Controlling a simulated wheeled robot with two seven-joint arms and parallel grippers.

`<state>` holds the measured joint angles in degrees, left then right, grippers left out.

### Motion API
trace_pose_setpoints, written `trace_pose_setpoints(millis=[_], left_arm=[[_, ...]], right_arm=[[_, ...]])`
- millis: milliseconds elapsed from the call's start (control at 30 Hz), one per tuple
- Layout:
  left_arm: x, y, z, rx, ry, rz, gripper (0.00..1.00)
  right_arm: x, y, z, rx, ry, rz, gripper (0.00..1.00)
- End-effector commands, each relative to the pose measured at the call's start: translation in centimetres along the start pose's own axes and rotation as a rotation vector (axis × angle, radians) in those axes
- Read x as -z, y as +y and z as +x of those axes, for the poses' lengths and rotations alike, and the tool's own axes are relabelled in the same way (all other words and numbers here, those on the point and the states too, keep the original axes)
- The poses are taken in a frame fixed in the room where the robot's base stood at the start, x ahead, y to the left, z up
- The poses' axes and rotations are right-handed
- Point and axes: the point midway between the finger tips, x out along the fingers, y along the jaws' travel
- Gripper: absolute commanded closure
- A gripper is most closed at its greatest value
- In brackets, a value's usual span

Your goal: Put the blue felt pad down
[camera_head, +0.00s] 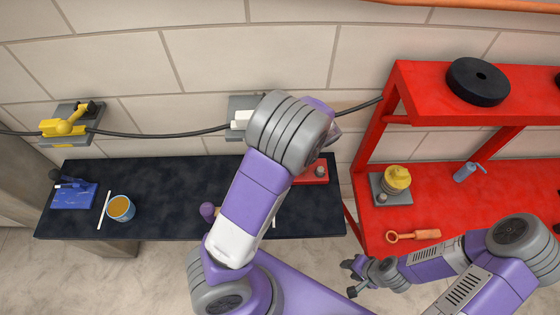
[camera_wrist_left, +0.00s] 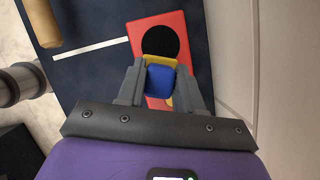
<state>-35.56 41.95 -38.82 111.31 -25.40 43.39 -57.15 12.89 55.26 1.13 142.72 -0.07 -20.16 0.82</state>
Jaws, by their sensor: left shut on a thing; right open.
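The blue felt pad (camera_wrist_left: 160,83), with a yellow part along its far edge, sits between the fingers of my left gripper (camera_wrist_left: 160,72). The left gripper is shut on it, above a red board (camera_wrist_left: 182,30) with a black disc (camera_wrist_left: 160,41). I cannot tell whether the pad touches the board. In the head view my left arm hides the gripper and pad; part of the red board (camera_head: 312,176) shows beside it. My right gripper (camera_head: 350,278) is open and empty in front of the red workbench.
The dark table (camera_head: 160,190) bears a blue item (camera_head: 74,196), a white stick (camera_head: 104,209) and a mug (camera_head: 121,208) at left. The table between mug and arm is clear.

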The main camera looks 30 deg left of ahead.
Motion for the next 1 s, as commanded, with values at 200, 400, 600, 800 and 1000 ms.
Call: trace_pose_setpoints(millis=[200, 400, 600, 800, 1000], left_arm=[[-1.8, 0.0, 0.7, 0.0, 0.0, -0.002, 1.0], [-3.1, 0.1, 3.0, -0.003, -0.004, 0.004, 1.0], [-2.3, 0.0, 4.7, 0.001, -0.001, 0.001, 1.0], [-2.3, -0.1, 4.7, 0.002, 0.0, 0.0, 1.0], [-2.1, 0.0, 5.0, 0.001, 0.0, 0.0, 0.6]], right_arm=[[0.0, -0.1, -0.1, 0.0, 0.0, 0.0, 0.57], [0.0, -0.1, -0.1, 0.0, 0.001, 0.0, 0.57], [0.0, 0.0, 0.0, 0.0, 0.0, 0.0, 0.57], [0.0, 0.0, 0.0, 0.0, 0.0, 0.0, 0.57], [0.0, 0.1, 0.2, 0.0, 0.0, 0.0, 0.57]])
